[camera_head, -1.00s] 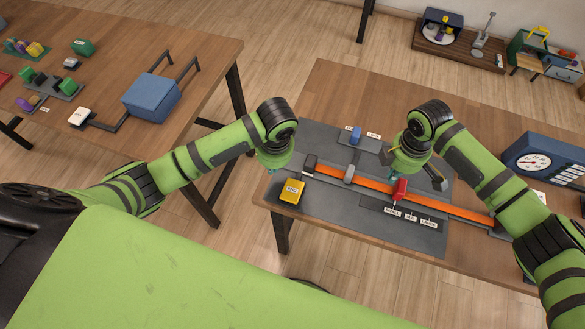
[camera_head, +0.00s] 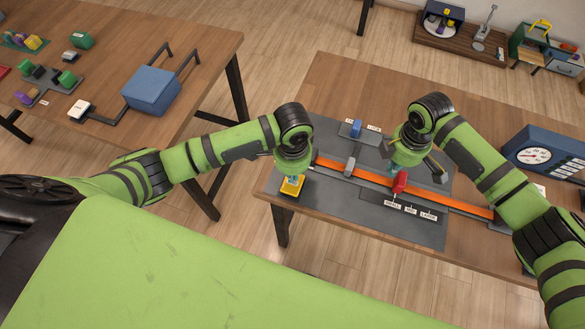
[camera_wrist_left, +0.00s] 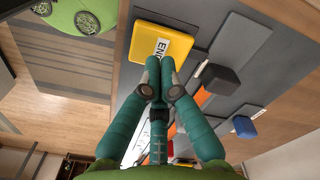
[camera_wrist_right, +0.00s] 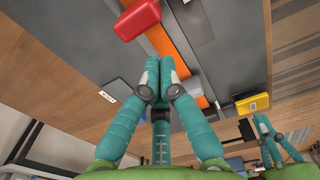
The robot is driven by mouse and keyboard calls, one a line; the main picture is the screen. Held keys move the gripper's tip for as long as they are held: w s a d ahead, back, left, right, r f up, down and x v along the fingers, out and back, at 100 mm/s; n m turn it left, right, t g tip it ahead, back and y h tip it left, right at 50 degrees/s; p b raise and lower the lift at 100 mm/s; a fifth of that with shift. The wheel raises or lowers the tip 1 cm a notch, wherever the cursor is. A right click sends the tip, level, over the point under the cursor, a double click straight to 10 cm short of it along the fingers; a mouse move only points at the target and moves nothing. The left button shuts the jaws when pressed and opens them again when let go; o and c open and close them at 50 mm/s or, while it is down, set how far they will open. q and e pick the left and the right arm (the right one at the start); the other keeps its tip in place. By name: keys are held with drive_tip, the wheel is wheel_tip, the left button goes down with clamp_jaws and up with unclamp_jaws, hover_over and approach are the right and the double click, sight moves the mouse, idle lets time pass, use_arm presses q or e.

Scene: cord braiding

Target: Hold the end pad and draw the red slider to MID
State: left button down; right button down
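The yellow end pad (camera_head: 290,188), marked END, sits at the left of the grey board. It also shows in the left wrist view (camera_wrist_left: 150,40). My left gripper (camera_head: 292,177) is above it with its fingers together and empty. The fingertips overlap the label (camera_wrist_left: 160,66); I cannot tell whether they touch. The red slider (camera_head: 400,181) is on the orange strip (camera_head: 440,205), by the SMALL label (camera_head: 392,204). My right gripper (camera_head: 393,171) is just behind the slider. In the right wrist view its fingers (camera_wrist_right: 160,68) are together and empty, apart from the slider (camera_wrist_right: 138,18).
A blue lock block (camera_head: 356,128) stands at the board's back. A grey bracket (camera_head: 350,167) straddles the strip. A blue dial box (camera_head: 540,158) stands at the right. A second table (camera_head: 215,50) is at the left, with floor between them.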

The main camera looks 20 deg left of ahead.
use_arm(q)
drive_tip(key=shift+f, duration=0.75)
drive_tip(key=shift+f, duration=0.1)
drive_tip(key=shift+f, duration=0.85)
use_arm(e)
drive_tip(key=shift+f, duration=2.8)
use_arm(q)
drive_tip(key=shift+s, duration=0.1)
